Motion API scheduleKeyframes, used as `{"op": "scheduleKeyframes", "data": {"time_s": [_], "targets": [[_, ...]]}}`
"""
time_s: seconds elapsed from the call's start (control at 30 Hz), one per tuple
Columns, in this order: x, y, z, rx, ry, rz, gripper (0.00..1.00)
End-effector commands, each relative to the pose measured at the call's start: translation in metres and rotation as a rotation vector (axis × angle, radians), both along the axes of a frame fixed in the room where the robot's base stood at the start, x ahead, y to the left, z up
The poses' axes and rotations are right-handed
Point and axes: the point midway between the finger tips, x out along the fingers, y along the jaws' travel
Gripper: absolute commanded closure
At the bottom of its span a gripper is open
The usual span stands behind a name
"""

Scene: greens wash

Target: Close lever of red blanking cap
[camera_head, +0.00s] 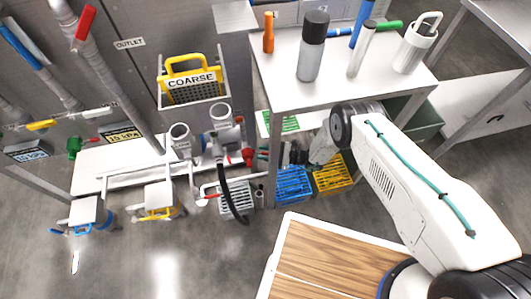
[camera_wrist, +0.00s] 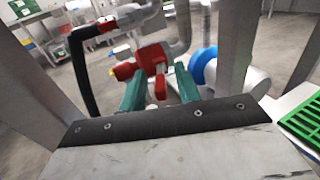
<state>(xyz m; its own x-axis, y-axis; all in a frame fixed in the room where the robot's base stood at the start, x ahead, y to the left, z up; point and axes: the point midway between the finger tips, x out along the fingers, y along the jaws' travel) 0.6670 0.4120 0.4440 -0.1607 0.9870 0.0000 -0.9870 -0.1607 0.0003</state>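The red blanking cap (camera_wrist: 152,58) sits on grey pipework in the upper middle of the wrist view. A short red lever (camera_wrist: 160,87) hangs down from it. My gripper (camera_wrist: 160,88) has two teal fingers, one on each side of the lever, with gaps showing between. It looks open, and I cannot tell whether either finger touches the lever. In the head view the red cap (camera_head: 248,156) shows small beside a table leg. My gripper there is mostly hidden behind the table leg and frame.
A steel table (camera_head: 290,97) carrying bottles stands close above my arm; its legs flank the reach. A black hose (camera_head: 232,197) hangs by the pipework. Blue (camera_head: 293,187) and yellow crates (camera_head: 333,175) sit below. Open floor lies at lower left.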

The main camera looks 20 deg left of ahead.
Motion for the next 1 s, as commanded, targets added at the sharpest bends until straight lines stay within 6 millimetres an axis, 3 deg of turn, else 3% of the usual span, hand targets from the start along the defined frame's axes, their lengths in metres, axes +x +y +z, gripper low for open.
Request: {"op": "scheduleKeyframes", "data": {"time_s": [0.17, 0.6, 1.0], "targets": [[0.003, -0.010, 0.000, 0.000, 0.000, -0.003, 0.67], [0.013, -0.073, 0.000, 0.000, 0.000, -0.002, 0.67], [0.013, -0.079, 0.000, -0.001, 0.000, 0.003, 0.64]]}}
